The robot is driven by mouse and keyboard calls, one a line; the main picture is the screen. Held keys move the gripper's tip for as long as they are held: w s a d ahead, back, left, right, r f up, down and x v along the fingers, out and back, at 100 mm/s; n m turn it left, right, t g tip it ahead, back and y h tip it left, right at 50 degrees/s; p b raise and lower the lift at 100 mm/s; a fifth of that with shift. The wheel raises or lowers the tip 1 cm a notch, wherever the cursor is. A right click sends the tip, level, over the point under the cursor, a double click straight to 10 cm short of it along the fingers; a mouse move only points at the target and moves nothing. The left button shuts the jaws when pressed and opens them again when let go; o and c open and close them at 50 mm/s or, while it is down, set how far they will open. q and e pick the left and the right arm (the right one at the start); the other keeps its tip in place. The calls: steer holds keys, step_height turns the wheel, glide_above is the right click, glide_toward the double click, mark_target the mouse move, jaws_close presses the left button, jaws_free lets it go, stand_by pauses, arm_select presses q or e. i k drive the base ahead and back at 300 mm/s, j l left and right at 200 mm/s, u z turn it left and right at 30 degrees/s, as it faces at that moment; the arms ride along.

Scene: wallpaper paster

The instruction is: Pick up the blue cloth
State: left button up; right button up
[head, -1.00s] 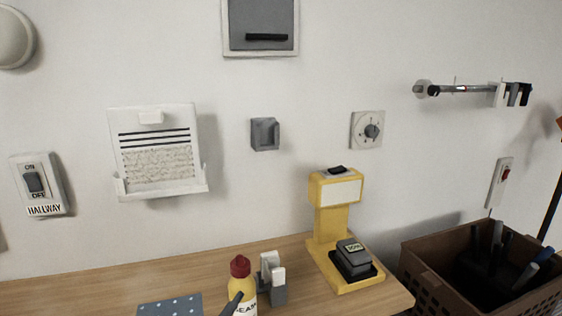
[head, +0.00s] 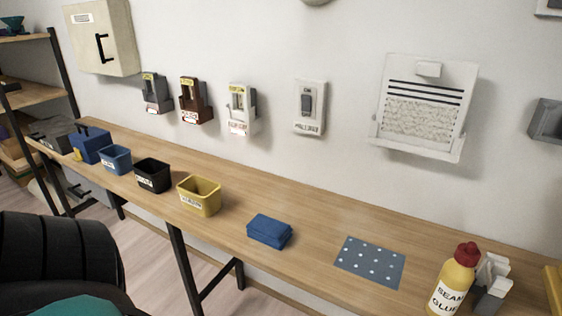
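The blue cloth (head: 269,231) lies folded on the wooden table (head: 318,212), near its front edge in the middle of the head view. It sits between a yellow bin (head: 199,196) on its left and a blue dotted sheet (head: 371,262) on its right. Nothing covers it. Neither of my grippers shows in the head view.
A black bin (head: 152,175), a blue bin (head: 116,160) and a blue box (head: 91,145) stand further left. A seam glue bottle (head: 452,281) stands at the right. The tabletop around the cloth is clear. Holders and a switch (head: 309,105) are on the wall.

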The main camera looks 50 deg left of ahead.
mark_target(275, 234)
steer(key=u, duration=1.55)
